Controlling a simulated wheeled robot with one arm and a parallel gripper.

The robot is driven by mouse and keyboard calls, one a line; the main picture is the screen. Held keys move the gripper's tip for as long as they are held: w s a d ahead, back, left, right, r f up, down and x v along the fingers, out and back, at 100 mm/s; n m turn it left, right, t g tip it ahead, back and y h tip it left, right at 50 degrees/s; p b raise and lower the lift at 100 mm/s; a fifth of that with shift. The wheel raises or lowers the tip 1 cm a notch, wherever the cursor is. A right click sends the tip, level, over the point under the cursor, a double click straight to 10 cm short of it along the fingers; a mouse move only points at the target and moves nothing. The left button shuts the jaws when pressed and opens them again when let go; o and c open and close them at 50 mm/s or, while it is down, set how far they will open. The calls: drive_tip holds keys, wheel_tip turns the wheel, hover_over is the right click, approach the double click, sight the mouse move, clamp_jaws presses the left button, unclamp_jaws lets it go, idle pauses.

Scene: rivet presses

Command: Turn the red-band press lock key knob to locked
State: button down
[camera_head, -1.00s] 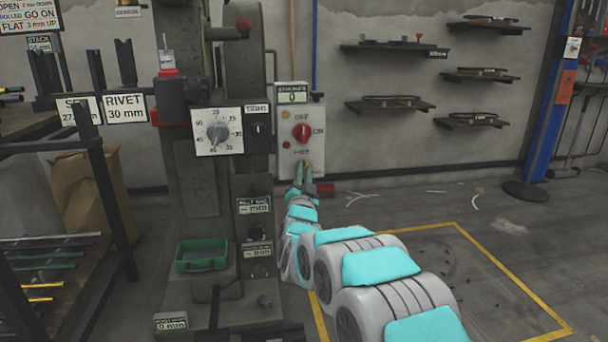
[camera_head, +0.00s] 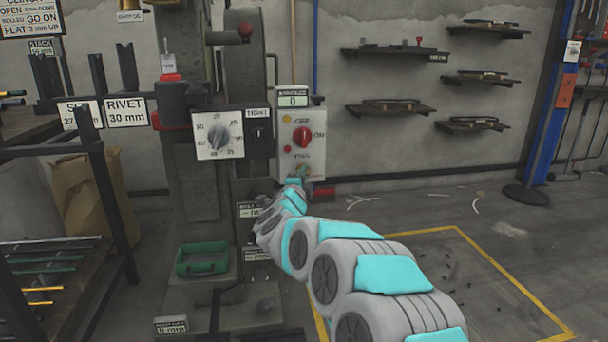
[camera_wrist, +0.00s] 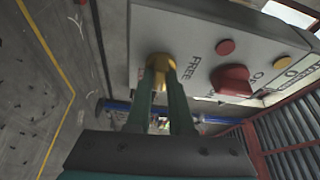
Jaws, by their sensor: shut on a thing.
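The press (camera_head: 190,170) with a red band (camera_head: 172,120) stands left of centre in the head view. A grey control box (camera_head: 288,155) is on its right side. In the wrist view, a brass-coloured knob (camera_wrist: 160,64) sits on the box face beside the word FREE. My gripper (camera_wrist: 162,78) is shut on this knob, one green finger on each side. In the head view my gripper (camera_head: 303,174) is at the bottom of the box, small and partly hidden by my arm. The knob's exact turn is hard to tell.
A red rotary switch (camera_head: 302,136) with OFF and ON marks is above on the same box; it also shows in the wrist view (camera_wrist: 231,80). A white dial (camera_head: 218,134) and a TIGHT plate (camera_head: 257,113) are to its left. A green tray (camera_head: 202,258) is lower left.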

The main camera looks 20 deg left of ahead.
drive_tip(key=shift+m, duration=0.5)
idle(0.3)
drive_tip(key=c, duration=0.8)
unclamp_jaws()
drive_tip(key=s+d, duration=0.1)
drive_tip(key=s, duration=0.6)
drive_tip(key=shift+s+d+p, duration=0.15)
drive_tip(key=shift+s+p, duration=0.15)
